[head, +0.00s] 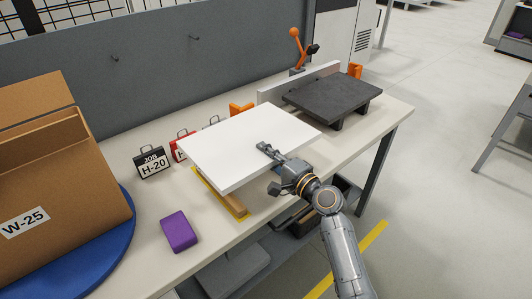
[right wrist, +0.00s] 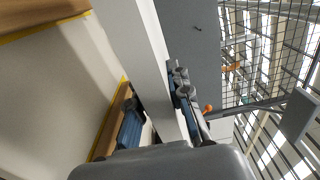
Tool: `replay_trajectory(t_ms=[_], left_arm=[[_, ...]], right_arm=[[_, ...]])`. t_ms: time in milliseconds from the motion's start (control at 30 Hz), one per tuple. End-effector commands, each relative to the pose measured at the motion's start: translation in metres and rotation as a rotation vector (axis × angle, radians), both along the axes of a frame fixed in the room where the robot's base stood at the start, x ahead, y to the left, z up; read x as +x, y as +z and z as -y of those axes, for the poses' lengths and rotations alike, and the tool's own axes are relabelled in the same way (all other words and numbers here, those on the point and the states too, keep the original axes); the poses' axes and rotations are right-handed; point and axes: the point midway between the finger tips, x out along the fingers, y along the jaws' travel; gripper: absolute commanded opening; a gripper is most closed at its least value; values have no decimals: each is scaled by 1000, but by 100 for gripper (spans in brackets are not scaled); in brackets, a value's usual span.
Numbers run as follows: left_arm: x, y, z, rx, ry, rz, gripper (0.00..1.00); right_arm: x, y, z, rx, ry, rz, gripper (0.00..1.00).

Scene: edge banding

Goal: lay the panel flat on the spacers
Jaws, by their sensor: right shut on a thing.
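The white panel (head: 240,145) is roughly level over the bench, with its near left part above a wooden spacer (head: 222,192) edged in yellow. The right gripper (head: 270,165) is shut on the panel's near edge, one finger on top and one below. In the right wrist view the panel (right wrist: 145,50) shows edge-on between the fingers (right wrist: 160,105). Two wooden spacers, one at top left (right wrist: 40,14) and one beside the lower finger (right wrist: 108,128), lie below it with a visible gap. The panel hides most of the spacers in the head view. The left gripper is not in view.
A dark slab (head: 335,95) by a white fence (head: 300,82) and an orange-handled clamp (head: 298,50) stand right of the panel. Job tags (head: 152,163) stand behind it. A purple block (head: 179,232) and a cardboard box (head: 65,185) on a blue disc (head: 118,245) are left.

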Motion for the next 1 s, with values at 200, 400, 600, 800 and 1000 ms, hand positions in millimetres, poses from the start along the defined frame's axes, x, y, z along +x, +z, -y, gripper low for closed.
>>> replay_trajectory(t_ms=[200,400,600,800,1000], left_arm=[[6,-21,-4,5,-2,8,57],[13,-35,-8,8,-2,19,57],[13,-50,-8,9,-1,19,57],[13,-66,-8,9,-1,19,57],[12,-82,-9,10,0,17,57]], right_arm=[[1,-18,0,5,-2,9,0],[1,-34,0,5,-2,9,0],[1,-51,0,5,-2,7,0],[1,-68,0,4,-2,8,0],[1,-85,0,5,-2,9,0]])
